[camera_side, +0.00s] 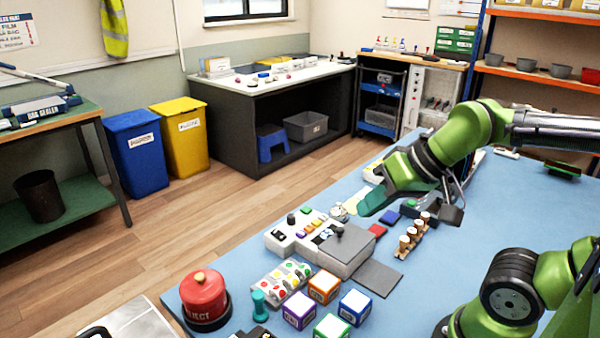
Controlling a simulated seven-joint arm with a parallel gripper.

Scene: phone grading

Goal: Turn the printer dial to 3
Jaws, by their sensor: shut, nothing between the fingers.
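A white machine with a grey flat top (347,243) stands on the blue table, left of the middle. Its control panel (300,231) carries several small coloured buttons and a dark knob (291,219), which may be the dial. Any numbers or pointer on it are too small to read.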

